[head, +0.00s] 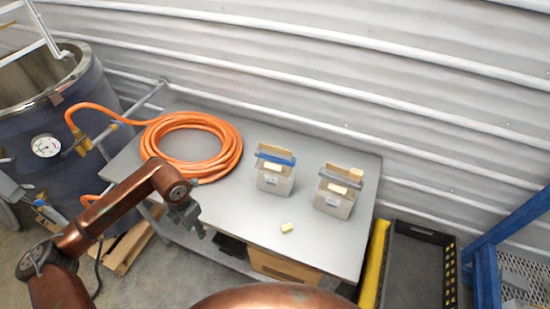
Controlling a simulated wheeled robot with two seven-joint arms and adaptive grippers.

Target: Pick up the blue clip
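The blue clip (275,158) lies across the top of the left clear container (274,183) on the grey table (245,222). It looks like a long thin bar, with a tan piece standing up just behind it. My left gripper (201,233) hangs at the table's front left edge, to the left of and nearer than the container, apart from the clip. It is too small to tell whether its fingers are open or shut. My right gripper is not in view.
A second clear container (334,204) with a grey clip (341,178) stands to the right. A small yellow block (287,227) lies in front. An orange hose coil (228,155) covers the table's left back. A black crate (415,270) stands right of the table.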

